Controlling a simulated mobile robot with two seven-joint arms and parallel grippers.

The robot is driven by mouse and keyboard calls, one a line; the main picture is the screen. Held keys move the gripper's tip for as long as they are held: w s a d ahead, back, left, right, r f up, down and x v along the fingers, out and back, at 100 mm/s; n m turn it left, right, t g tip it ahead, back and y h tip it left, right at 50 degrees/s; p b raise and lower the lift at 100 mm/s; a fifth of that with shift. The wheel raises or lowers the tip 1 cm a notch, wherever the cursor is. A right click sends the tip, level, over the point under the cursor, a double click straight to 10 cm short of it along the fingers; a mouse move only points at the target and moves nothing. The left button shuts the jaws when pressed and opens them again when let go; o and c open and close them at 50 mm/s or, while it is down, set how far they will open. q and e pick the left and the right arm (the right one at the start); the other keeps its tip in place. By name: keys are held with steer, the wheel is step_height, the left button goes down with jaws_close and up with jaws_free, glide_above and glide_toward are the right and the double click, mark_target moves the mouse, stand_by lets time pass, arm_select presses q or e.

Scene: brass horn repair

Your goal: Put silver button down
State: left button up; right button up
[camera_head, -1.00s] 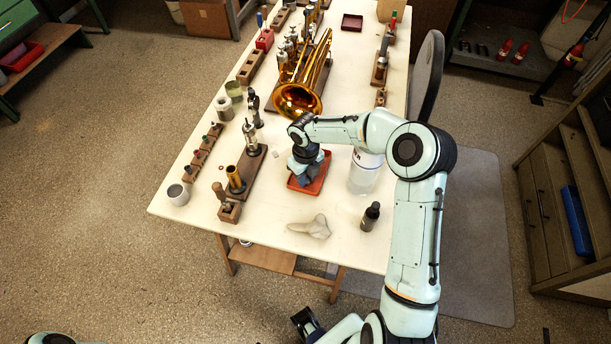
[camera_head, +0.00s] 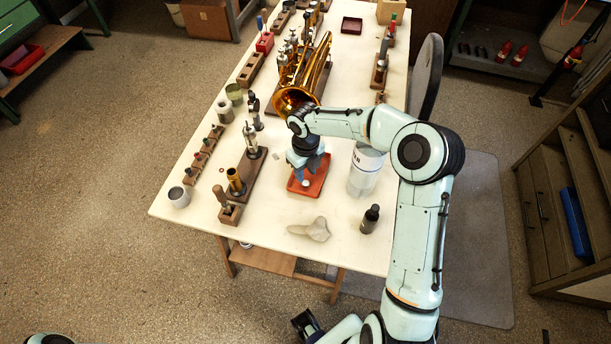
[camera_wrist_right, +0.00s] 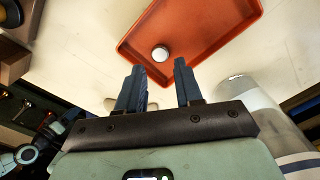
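The silver button (camera_wrist_right: 160,53) is a small round piece with a pale top, inside the orange-red tray (camera_wrist_right: 205,10). In the head view the button (camera_head: 305,183) shows as a small light spot in the front part of the tray (camera_head: 313,190). My right gripper (camera_head: 306,172) is above the tray, pointing down. In the wrist view the fingers of my right gripper (camera_wrist_right: 159,64) are apart with nothing between them; the button lies just beyond the fingertips, clear of both.
A white bottle (camera_head: 366,170) stands close to the right of the tray. A brass horn (camera_head: 305,78) lies behind my right gripper. A wooden stand with brass parts (camera_head: 243,175) is to the left. A beige cloth (camera_head: 312,230) and a dark bottle (camera_head: 370,218) are in front.

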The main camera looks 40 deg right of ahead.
mark_target(306, 183)
step_height(306, 183, up, 8)
steer(key=p, duration=0.1)
steer(key=shift+s+f, duration=0.1)
steer(key=shift+f, duration=0.1)
stand_by(0.5)
